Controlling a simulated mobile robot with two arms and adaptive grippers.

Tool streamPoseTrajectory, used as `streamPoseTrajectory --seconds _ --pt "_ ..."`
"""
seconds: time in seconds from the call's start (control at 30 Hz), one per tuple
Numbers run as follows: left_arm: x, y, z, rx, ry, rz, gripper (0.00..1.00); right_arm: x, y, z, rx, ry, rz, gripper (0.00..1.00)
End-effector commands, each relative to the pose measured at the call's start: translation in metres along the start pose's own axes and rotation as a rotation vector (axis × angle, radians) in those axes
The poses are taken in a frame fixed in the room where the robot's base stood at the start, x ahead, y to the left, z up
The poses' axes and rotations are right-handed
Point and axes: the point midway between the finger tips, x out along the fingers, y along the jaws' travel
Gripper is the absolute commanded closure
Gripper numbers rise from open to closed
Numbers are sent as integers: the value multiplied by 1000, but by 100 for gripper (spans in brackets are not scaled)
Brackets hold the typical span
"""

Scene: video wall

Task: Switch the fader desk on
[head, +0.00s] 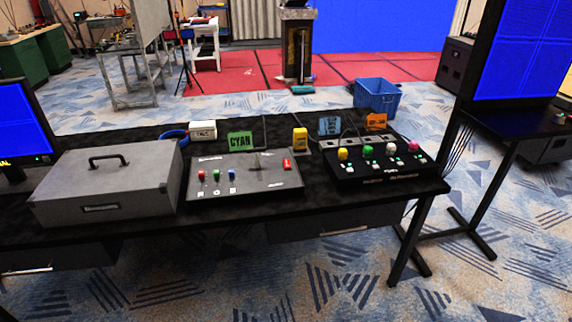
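A grey sloped desk panel (262,183), which looks like the fader desk, sits in the middle of the black table. Neither of my grippers is in view.
A grey case (105,182) with a handle stands left of the desk. A black panel (385,172) with coloured knobs is to the right. The table's (300,208) front edge is clear.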

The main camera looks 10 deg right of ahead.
Motion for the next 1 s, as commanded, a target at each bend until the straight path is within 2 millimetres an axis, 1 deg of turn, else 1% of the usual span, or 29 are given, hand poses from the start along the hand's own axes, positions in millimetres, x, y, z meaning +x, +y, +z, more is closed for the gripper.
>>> streamPoseTrajectory --seconds 0.1,0.13,0.4,0.43,1.0 --pt "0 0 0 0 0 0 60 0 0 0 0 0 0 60" --pt "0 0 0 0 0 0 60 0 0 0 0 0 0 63" --pt "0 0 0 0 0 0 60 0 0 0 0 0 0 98" --pt "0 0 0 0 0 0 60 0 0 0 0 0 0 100" --pt "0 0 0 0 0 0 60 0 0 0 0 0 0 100"
